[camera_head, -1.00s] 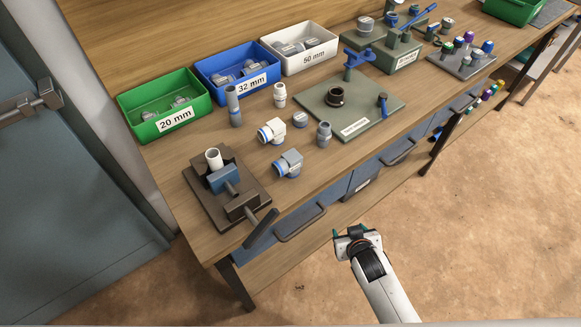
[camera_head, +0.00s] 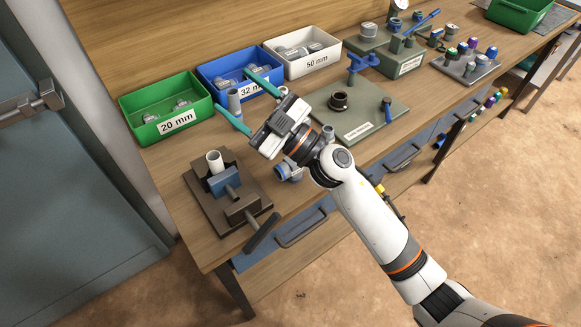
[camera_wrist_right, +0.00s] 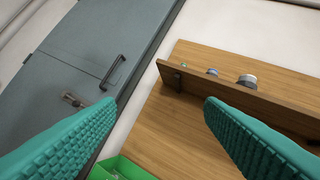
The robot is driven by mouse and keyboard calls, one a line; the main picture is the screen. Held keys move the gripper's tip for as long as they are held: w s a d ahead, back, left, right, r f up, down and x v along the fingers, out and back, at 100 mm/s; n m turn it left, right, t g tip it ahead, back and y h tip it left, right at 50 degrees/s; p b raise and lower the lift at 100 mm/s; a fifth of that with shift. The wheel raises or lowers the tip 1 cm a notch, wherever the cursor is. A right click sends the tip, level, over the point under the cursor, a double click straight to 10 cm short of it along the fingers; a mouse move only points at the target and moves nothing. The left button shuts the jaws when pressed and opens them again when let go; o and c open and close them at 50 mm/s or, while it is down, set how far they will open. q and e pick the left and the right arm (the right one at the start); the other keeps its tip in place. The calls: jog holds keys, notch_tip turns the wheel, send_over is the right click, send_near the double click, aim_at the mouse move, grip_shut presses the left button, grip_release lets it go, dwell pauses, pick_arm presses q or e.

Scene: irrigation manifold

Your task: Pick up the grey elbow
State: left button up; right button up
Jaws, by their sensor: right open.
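The grey elbow (camera_head: 286,174) lies on the workbench right of the vise; my right gripper and wrist cover most of it in the head view, and only part of its body shows. My right gripper (camera_head: 238,94) is open and empty, above the bench, with its teal fingers pointing toward the bins at the back. In the right wrist view the two fingers (camera_wrist_right: 160,108) stand wide apart with nothing between them. The elbow does not show in that view. My left gripper is in neither view.
A vise (camera_head: 225,185) holding a white pipe stands at the bench's left end. Green (camera_head: 165,120), blue (camera_head: 208,75) and white (camera_head: 300,63) bins line the back. A grey-green plate (camera_head: 365,128) with a black ring lies to the right. A grey upright pipe (camera_head: 233,100) stands near the fingers.

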jog(key=s+a+n+g, duration=0.3)
jog(key=a+n+g, duration=0.2)
jog(key=n+g, duration=0.25)
jog(key=g+h, duration=0.4)
jog(key=h, duration=1.6)
send_near(290, 161)
jog(key=shift+d+f, duration=0.1)
jog(key=shift+d, duration=0.25)
notch_tip(290, 161, down, 5)
jog(key=shift+f+p, duration=0.1)
jog(key=shift+p, duration=0.65)
jog(key=f, duration=0.1)
jog(key=f+p, duration=0.1)
jog(key=f, duration=0.1)
jog(key=f+p, duration=0.1)
jog(key=f, duration=0.1)
jog(key=shift+s+a+f, duration=0.2)
jog(key=shift+a+f, duration=0.05)
jog(key=shift+a, duration=0.15)
jog(key=shift+f, duration=0.4)
